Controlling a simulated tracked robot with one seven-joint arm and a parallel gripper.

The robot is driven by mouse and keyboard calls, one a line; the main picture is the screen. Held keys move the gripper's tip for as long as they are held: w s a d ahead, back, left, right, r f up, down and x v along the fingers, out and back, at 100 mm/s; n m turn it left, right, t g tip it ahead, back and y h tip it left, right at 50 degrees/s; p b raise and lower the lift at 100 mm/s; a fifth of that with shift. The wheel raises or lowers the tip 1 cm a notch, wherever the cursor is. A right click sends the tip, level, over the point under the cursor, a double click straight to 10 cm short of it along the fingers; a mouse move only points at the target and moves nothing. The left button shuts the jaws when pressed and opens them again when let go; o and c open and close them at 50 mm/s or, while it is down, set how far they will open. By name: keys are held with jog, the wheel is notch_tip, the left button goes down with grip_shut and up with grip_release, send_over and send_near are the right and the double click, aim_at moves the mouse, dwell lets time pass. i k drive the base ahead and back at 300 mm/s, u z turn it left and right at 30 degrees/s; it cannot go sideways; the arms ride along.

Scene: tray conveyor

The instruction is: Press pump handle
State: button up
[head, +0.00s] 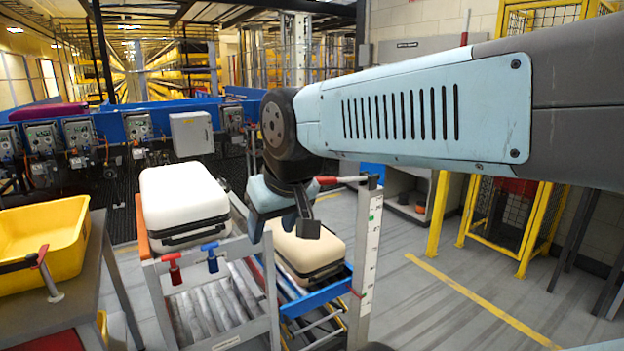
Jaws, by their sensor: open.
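My gripper (284,226) is open, its fingers pointing down above and in front of the cream case at the conveyor. No handle is between its fingers. A bar with a red grip (327,180) sticks out just right of my gripper, beside a post with a white scale; part of it is hidden behind my wrist. A red T-handle (173,270) and a blue T-handle (211,257) stand at the front of the conveyor frame, left of my gripper. A grey lever with a red part (45,262) is on the left bench. I cannot tell which is the pump handle.
A white case (184,200) lies on the conveyor (222,310), and a cream case (308,250) on a blue tray (318,298). A yellow bin (45,235) is on the left bench. Yellow fencing (500,225) stands right; floor there is clear.

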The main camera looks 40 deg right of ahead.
aim_at(322, 181)
jog(key=u, duration=0.05)
jog(key=k, duration=0.5)
jog(key=z, duration=1)
jog(key=i, duration=1.35)
jog(key=u, duration=0.8)
